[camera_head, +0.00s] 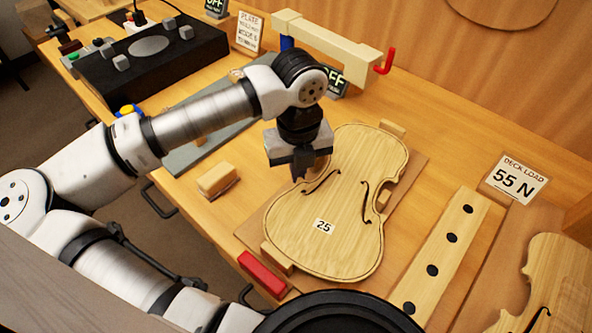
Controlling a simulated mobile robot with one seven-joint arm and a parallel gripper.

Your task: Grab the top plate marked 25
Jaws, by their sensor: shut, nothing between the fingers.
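The top plate marked 25 (345,235) is a pale wooden violin front with two dark f-holes and a white "25" label. It lies flat on a brown board (408,190) with small wooden blocks at its edges. My gripper (299,176) points down at the plate's upper left edge, near the left f-hole. It is shut and empty. I cannot tell whether the fingertips touch the plate. My gripper and wrist hide part of the plate's left edge.
A wooden block (217,180) sits left of the plate, and a red block (262,274) lies at the front. A strip with dark holes (440,255) and another violin plate (560,285) lie right. A wooden clamp arm (330,48) stands behind. A "DECK LOAD 55 N" sign (515,179) stands at right.

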